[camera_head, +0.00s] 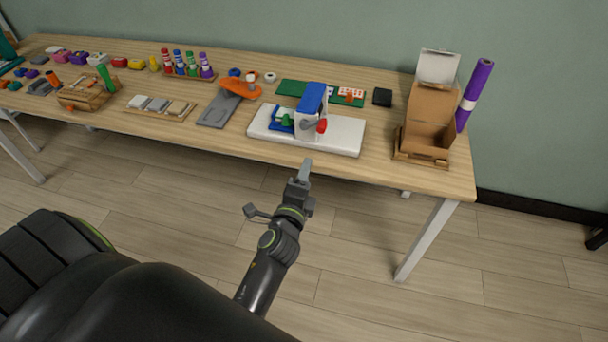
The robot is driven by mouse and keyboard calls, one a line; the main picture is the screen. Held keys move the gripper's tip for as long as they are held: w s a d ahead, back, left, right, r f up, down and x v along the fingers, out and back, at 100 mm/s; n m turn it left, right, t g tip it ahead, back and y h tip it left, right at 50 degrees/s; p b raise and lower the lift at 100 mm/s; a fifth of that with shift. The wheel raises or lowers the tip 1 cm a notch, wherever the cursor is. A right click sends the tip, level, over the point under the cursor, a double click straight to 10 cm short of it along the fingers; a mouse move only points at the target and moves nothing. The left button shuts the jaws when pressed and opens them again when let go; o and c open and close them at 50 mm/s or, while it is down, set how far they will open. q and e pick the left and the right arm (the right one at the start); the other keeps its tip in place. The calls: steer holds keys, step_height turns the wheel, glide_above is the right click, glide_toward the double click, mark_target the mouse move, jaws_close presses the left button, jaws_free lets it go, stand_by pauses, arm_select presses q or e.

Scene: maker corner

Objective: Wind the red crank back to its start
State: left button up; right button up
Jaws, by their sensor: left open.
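The red crank (322,126) is a small red part on the front right side of a white and blue machine (311,112). The machine stands on a white base plate (342,138) near the table's front edge. My left gripper (304,172) is open and empty. In the picture it is just below the white base, at the table's front edge, apart from the crank. The crank's arm and its exact angle are too small to tell. My right gripper is not in view.
The wooden table (385,165) also holds a cardboard box (430,115) and a purple roll (476,88) at right. A grey stand with an orange top (240,86) is left of the machine. Green board (291,88) and black block (382,97) lie behind.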

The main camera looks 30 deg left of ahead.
arm_select(q)
steer(key=shift+w+r, duration=0.1)
steer(key=shift+r, duration=0.05)
steer(key=c, duration=0.4)
steer(key=a+r+n, duration=0.1)
steer(key=n, duration=0.2)
steer(key=w+a+r+n+p, duration=0.1)
steer(key=r+n, duration=0.1)
steer(key=n, duration=0.1)
steer(key=w+a+r+n+p, duration=0.1)
steer(key=n, duration=0.2)
steer(key=shift+w+r+n+g+y, duration=0.15)
steer(key=shift+r+n+g+y, duration=0.15)
steer(key=shift+g, duration=0.1)
jaws_close()
step_height(320, 180, up, 2)
steer(key=n+g+h+p, duration=0.1)
steer(key=n+h+p, duration=0.15)
steer(key=n, duration=0.85)
glide_above(318, 124)
steer(key=s, duration=0.3)
steer(key=shift+y, duration=0.25)
steer(key=shift+w+d+f+p, duration=0.1)
steer(key=shift+d+f+p, duration=0.2)
steer(key=shift+f, duration=0.7)
steer(key=shift+w+d+f+p, duration=0.1)
steer(key=shift+d+f+p, duration=0.2)
steer(key=shift+f, duration=0.65)
